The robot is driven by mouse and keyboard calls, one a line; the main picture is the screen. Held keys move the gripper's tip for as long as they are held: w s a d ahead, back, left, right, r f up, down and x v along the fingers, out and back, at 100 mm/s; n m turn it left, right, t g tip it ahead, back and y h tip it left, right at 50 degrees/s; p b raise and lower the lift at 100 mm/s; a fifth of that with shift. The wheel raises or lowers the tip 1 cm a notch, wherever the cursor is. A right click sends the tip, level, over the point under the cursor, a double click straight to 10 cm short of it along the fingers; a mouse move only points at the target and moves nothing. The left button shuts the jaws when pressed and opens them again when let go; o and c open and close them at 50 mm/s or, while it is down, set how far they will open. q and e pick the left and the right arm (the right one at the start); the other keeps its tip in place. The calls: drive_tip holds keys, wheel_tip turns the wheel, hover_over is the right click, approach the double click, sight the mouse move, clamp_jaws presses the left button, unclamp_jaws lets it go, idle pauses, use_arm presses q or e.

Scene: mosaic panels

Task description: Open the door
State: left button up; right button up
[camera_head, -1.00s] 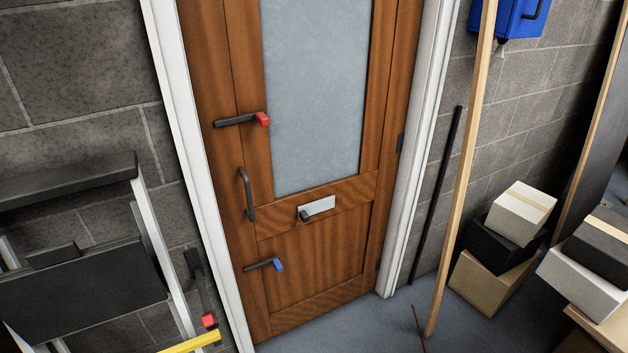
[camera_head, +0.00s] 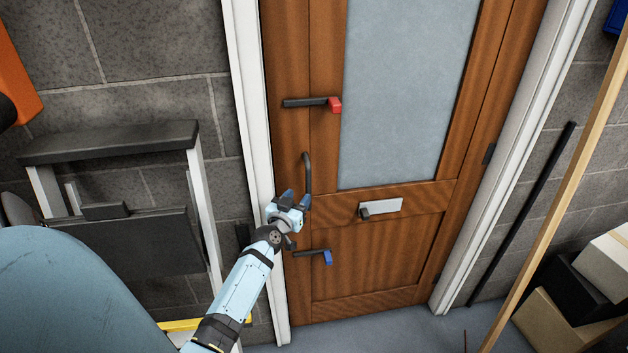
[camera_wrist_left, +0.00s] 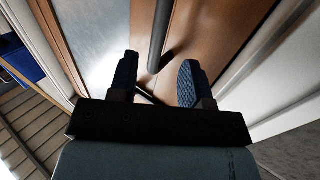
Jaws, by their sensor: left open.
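The brown wooden door (camera_head: 375,250) with a frosted glass pane stands shut in its white frame. A dark vertical pull handle (camera_head: 307,172) is on its left side. My left gripper (camera_head: 296,197) is at the lower end of this handle, with its fingers apart. In the left wrist view, the dark handle bar (camera_wrist_left: 159,35) lies between the lines of the two open blue fingers (camera_wrist_left: 158,75); I cannot tell whether they touch it. A red-tipped lever (camera_head: 312,103) is above the handle, and a blue-tipped lever (camera_head: 313,255) is below it. My right gripper is not in view.
A folded black-and-white frame (camera_head: 110,140) leans on the block wall left of the door. A wooden plank (camera_head: 570,190), a black pole (camera_head: 525,210) and stacked boxes (camera_head: 575,300) stand at the right. Some grey floor (camera_head: 400,335) shows before the door.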

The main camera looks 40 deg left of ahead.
sight(307, 186)
use_arm(q)
drive_tip(key=x, duration=0.9)
drive_tip(key=shift+w+f, duration=0.1)
drive_tip(key=shift+d, duration=0.1)
clamp_jaws()
